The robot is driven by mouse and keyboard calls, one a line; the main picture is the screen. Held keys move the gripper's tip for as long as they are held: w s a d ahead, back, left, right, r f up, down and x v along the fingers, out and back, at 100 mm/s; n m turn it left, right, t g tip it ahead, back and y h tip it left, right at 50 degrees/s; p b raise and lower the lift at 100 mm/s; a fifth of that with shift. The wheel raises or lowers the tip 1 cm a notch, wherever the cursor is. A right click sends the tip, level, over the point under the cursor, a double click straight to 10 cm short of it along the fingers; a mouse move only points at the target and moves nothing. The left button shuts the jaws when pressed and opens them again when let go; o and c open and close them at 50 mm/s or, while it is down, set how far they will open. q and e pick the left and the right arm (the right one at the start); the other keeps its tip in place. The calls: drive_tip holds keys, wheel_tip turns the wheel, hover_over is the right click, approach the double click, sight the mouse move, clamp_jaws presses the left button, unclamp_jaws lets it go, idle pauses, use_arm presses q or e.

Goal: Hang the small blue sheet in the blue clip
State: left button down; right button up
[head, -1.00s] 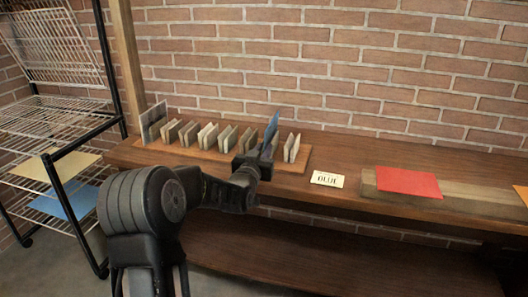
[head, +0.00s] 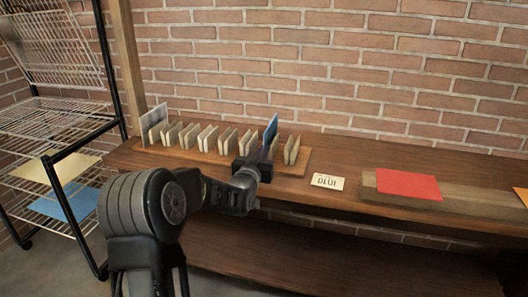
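A small blue sheet (head: 271,130) stands upright and slightly tilted towards the right end of a row of pale clips (head: 207,138) on a wooden base. My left gripper (head: 256,160) is at the front of this row, right at the sheet's lower part. The sheet's lower edge is hidden behind the gripper and clips, so I cannot tell whether it sits in a clip. The fingertips are too small and dark to show whether they are open or shut. No clip is clearly blue. My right gripper is not in view.
A lettered white card (head: 327,181) lies on the wooden bench (head: 300,199), left of a red sheet (head: 408,185) on a flat board. A wire rack at left holds a yellow sheet (head: 52,170) and blue sheet (head: 66,204).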

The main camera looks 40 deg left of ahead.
use_arm(q)
drive_tip(key=shift+r, duration=0.1)
wheel_tip(320, 180, up, 7)
drive_tip(key=p, duration=0.3)
drive_tip(key=shift+r, duration=0.15)
drive_tip(key=shift+s, duration=0.1)
drive_tip(key=b+v, duration=0.3)
drive_tip(key=v, duration=0.3)
drive_tip(key=shift+s+d, duration=0.25)
drive_tip(key=shift+s, duration=0.1)
idle(0.8)
